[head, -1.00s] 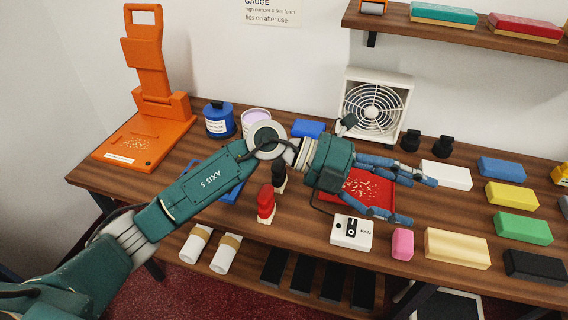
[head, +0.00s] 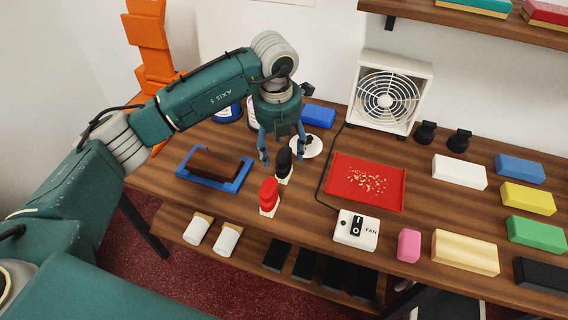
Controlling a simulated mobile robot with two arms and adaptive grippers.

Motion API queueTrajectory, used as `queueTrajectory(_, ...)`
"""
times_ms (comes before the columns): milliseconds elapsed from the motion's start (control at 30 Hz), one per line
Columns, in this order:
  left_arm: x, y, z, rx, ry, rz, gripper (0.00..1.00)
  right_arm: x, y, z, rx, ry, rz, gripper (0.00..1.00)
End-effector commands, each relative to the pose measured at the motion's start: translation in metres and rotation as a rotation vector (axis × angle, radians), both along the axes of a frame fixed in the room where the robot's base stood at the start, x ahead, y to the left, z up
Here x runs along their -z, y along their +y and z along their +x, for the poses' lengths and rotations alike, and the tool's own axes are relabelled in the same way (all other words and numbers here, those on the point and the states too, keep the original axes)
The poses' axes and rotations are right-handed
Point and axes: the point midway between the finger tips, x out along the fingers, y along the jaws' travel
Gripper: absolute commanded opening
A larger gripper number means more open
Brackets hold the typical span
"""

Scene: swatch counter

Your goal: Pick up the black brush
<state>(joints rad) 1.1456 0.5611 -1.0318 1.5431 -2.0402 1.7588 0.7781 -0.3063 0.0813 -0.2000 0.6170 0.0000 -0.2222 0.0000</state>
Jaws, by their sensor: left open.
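The brush appears not gripped. My right gripper is not in view.
A blue tray with a brown block (head: 217,163) lies left of the brushes. A red tray (head: 339,187) with pale bits, a fan switch box (head: 355,231) and its cable lie right. A white fan (head: 390,93) stands behind. A white disc (head: 313,148) lies behind the gripper.

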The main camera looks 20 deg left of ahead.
Motion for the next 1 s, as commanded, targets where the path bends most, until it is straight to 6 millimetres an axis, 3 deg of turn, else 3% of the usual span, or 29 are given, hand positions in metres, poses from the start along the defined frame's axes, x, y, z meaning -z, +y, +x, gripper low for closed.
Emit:
queueTrajectory(200,0.026,0.005,0.007,-0.001,0.007,0.000,0.64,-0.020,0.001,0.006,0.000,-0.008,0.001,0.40)
queueTrajectory(333,0.044,0.004,0.009,0.001,0.005,-0.001,0.64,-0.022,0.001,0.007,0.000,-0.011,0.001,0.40)
queueTrajectory(633,0.050,0.004,0.011,0.002,0.001,-0.001,0.64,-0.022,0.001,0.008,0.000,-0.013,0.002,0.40)
queueTrajectory(867,0.050,0.004,0.010,0.001,0.001,-0.001,0.18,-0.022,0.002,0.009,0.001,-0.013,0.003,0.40)
queueTrajectory(1000,0.049,0.004,0.011,0.001,0.001,-0.001,0.15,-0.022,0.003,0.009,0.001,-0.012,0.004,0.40)
